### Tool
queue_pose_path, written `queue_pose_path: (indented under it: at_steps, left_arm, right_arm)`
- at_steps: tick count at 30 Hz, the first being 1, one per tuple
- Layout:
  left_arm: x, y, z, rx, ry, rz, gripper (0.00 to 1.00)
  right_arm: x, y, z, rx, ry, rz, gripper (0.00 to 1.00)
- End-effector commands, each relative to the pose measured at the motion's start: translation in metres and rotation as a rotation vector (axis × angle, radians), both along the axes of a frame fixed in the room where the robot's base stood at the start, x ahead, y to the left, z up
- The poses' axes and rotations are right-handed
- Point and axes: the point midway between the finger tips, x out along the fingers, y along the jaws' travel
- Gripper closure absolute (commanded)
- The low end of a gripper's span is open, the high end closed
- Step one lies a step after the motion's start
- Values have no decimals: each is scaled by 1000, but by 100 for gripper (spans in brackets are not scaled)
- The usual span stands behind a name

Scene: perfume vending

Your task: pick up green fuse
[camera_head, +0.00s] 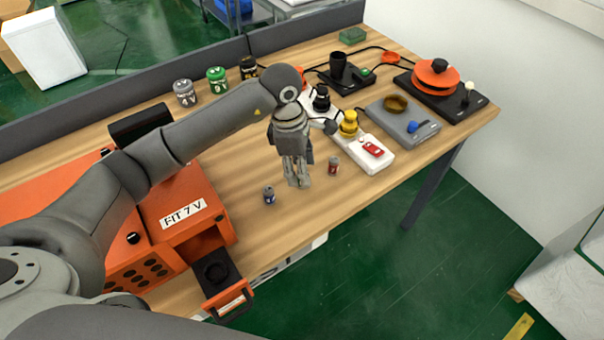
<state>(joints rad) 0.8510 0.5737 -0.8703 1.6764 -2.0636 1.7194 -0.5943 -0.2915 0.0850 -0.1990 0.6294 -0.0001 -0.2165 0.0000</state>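My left gripper (298,180) points down at the middle of the table, its fingertips near the tabletop. The fingers look close together, but I cannot tell whether they are shut or hold something. A small blue cylinder (269,195) stands just left of it, and a small red cylinder (333,165) stands just right. No small green fuse shows; the gripper hides the spot between these two. A larger green canister (217,80) with a V label stands at the table's back, well away from the gripper. My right gripper is not in view.
An orange box (180,219) labelled FIT 7 V, with an open drawer (222,285), is at left. A grey canister (184,93) and a black one (248,68) flank the green canister. Devices with cables, including a white one (380,160), fill the right. The front right tabletop is clear.

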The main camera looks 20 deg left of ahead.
Motion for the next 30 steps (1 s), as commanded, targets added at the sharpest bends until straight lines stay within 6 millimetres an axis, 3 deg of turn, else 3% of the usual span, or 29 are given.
queue_pose_path:
  at_steps: [5,13,23,30]
  left_arm:
    - [0,-3,-19,0,2,1,52]
    - [1,-3,-23,0,-1,-1,52]
    - [1,-3,-23,0,-1,0,95]
    - [1,-3,-23,0,-1,0,97]
  right_arm:
    - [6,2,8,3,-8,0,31]
    - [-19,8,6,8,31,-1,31]
    - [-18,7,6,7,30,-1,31]
    - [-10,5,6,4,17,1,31]
